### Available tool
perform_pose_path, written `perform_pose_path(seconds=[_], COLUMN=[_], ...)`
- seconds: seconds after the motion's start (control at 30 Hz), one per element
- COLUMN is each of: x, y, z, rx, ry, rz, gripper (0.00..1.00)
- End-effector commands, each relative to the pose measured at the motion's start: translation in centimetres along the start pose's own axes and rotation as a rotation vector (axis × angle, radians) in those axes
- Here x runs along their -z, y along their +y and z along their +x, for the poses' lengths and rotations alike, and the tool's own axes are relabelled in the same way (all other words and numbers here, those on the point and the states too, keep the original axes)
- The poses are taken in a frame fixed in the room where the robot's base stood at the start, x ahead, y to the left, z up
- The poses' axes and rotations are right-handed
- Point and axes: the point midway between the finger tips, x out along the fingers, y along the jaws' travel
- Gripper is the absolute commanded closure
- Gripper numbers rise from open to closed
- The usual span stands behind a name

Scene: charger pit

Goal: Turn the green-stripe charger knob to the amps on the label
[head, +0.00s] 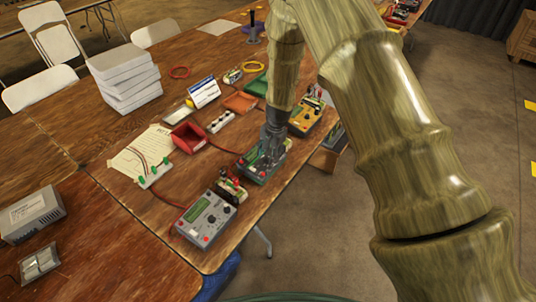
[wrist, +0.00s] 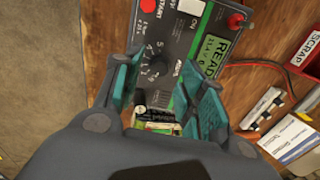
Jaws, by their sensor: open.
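A grey charger (head: 250,174) sits on the wooden table under my gripper (head: 268,158). In the wrist view the charger (wrist: 177,45) shows a dark round knob (wrist: 155,68) with a number scale beside it. A green panel (wrist: 213,42) on it carries dark text starting "READ"; the rest is hard to read. My gripper (wrist: 160,74) is open, with teal finger pads on either side of the knob in the picture. I cannot tell whether they touch it. A pack with a white and green label (wrist: 156,127) shows between the fingers, partly hidden, its print unreadable.
Another grey charger (head: 206,218) stands nearer the table's front edge, and a yellow one (head: 305,118) is beyond my gripper. A red bin (head: 188,138), a white terminal strip (head: 220,122) and a blue-and-white card (head: 203,92) lie nearby. Red cables cross the table.

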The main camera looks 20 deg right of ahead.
Motion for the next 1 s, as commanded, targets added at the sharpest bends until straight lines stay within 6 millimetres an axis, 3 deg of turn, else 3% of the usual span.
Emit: perform_pose_path(seconds=[0.3, 0.6, 0.83, 1.0], x=[0.0, 0.0, 0.0, 0.0], y=[0.0, 0.0, 0.0, 0.0], z=[1.9, 2.0, 2.0, 2.0], rx=[0.0, 0.0, 0.0, 0.0], ry=[0.001, 0.001, 0.001, 0.001], rz=[-0.002, -0.001, -0.001, 0.0], gripper=[0.59, 0.59, 1.0, 1.0])
